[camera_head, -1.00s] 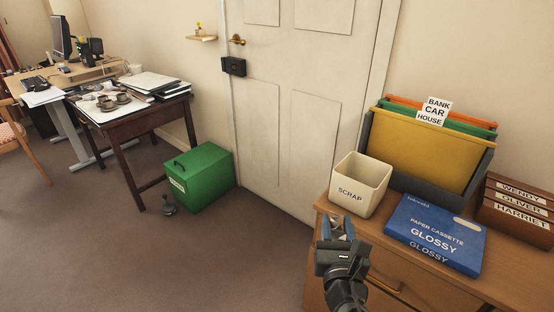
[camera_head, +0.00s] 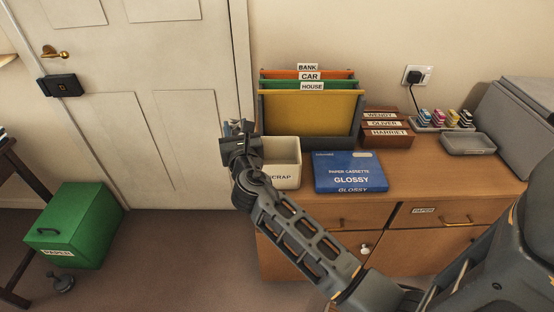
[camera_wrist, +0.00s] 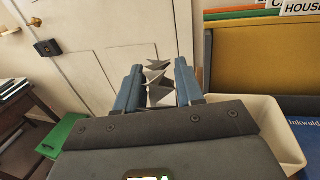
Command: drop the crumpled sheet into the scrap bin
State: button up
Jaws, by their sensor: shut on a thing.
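The crumpled sheet (camera_wrist: 160,88) is white and creased, and shows between the two blue fingers of my gripper (camera_wrist: 159,92) in the wrist view. My gripper is shut on it. In the head view my gripper (camera_head: 238,128) is at the left edge of the scrap bin (camera_head: 285,160), and the sheet cannot be made out there. The bin is a cream square box labelled SCRAP, standing on the wooden cabinet. My gripper and wrist cover its left side. In the wrist view the bin's rim (camera_wrist: 268,108) shows to the right of the fingers. The inside of the bin is mostly hidden.
A file holder (camera_head: 310,110) with coloured folders stands behind. Named wooden boxes (camera_head: 387,128), a grey tray (camera_head: 467,143) and a printer-like grey unit (camera_head: 520,115) are further right. A green box (camera_head: 75,225) stands on the floor.

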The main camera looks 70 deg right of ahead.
jog(key=s+d+r+m+g+h+p, duration=0.2)
jog(key=s+d+r+m+g, duration=0.15)
jog(key=s+d, duration=0.65)
notch_tip(320, 180, down, 6)
jog(key=b, duration=0.4)
jog(key=shift+w+d+g, duration=0.25)
jog(key=shift+w+g, duration=0.1)
jog(key=shift+g, duration=0.1)
jog(key=o, duration=1.1)
jog(key=shift+b+v, duration=0.75)
jog(key=shift+v, duration=3.15)
jog(key=shift+f, duration=0.1)
